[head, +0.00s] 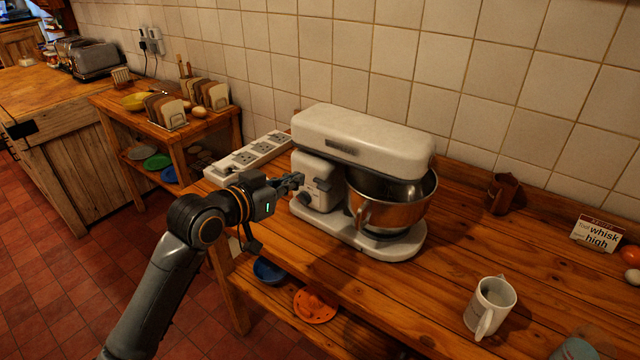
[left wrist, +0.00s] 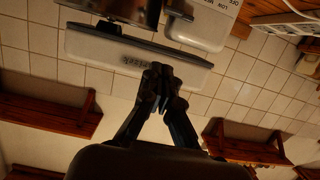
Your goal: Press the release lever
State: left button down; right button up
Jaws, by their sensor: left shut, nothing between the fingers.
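The white stand mixer (head: 360,145) stands on the wooden counter, its head level above a steel bowl (head: 392,205). A small dark control (head: 323,184) shows on the side of its neck; I cannot tell whether this is the release lever. My left gripper (head: 297,180) is shut and empty, with its fingertips close to the neck beside this control. I cannot tell whether they touch the mixer. In the left wrist view the shut fingers (left wrist: 165,72) appear in front of the mixer head (left wrist: 130,52). My right gripper is not in view.
A power strip (head: 250,156) lies behind my left gripper. A white mug (head: 490,307) stands at the front right, and a sign (head: 597,232) stands farther right. The wooden counter (head: 450,245) is clear between mixer and mug. Plates sit on the shelf below.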

pick_arm(q)
jog(key=p, duration=0.2)
send_over(321, 185)
jog(key=s, duration=0.3)
notch_tip(321, 185, down, 2)
jog(key=shift+w+a+f+p, duration=0.1)
jog(key=shift+w+f+p, duration=0.1)
jog(key=shift+f, duration=0.9)
jog(key=shift+w+f+p, duration=0.1)
jog(key=shift+f+p, duration=0.1)
jog(key=shift+f, duration=0.9)
